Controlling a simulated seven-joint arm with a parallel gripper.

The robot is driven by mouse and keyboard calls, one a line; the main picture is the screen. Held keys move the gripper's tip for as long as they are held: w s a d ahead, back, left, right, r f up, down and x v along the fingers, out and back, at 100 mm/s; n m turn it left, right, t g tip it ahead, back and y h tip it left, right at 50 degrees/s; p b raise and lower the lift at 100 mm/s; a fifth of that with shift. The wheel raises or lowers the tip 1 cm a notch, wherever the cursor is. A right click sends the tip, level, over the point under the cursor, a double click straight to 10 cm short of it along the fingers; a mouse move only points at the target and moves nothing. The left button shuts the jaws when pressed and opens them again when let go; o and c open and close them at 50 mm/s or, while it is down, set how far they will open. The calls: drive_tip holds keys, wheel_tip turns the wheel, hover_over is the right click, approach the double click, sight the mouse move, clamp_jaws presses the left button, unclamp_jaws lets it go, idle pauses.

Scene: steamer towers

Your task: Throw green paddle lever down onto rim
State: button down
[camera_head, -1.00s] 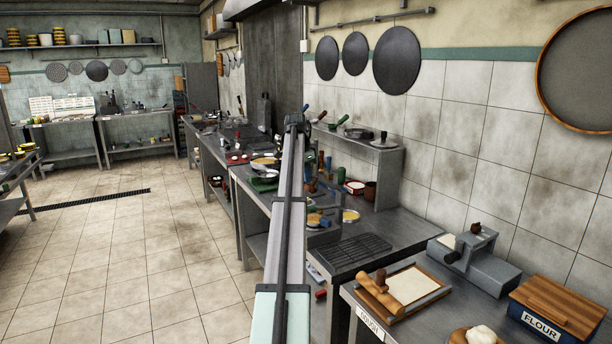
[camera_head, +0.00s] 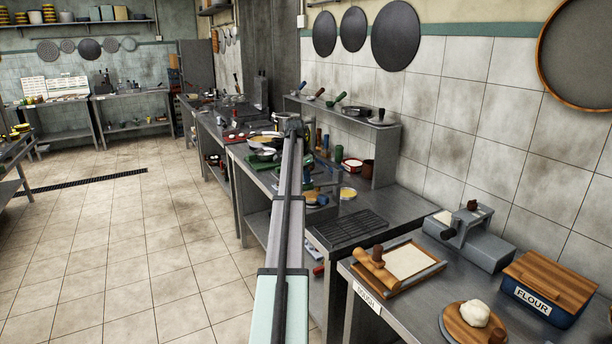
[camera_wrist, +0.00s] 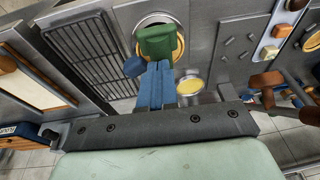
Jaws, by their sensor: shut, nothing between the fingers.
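In the wrist view a green paddle (camera_wrist: 158,41) lies across a round pan or bowl (camera_wrist: 176,20) with a pale metal rim and yellow inside. A short blue piece (camera_wrist: 134,66) sits just left of the paddle. My gripper (camera_wrist: 157,66) is shut, its blue fingers side by side with nothing held. The fingertips overlap the near edge of the paddle in this view; I cannot tell whether they touch it. In the head view my arm hides the gripper and most of this spot.
A black grate (camera_head: 351,226) lies on the steel counter, and a small yellow-filled dish (camera_wrist: 189,87) stands right of the fingers. A shelf (camera_head: 345,122) with pans and handles stands along the wall. A dough board (camera_head: 398,266) and flour box (camera_head: 549,287) are at the front right.

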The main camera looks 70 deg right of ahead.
drive_tip(key=shift+w+a+f, duration=0.15)
drive_tip(key=shift+f, duration=0.4)
drive_tip(key=shift+w+a+f, duration=0.15)
drive_tip(key=shift+f, duration=0.35)
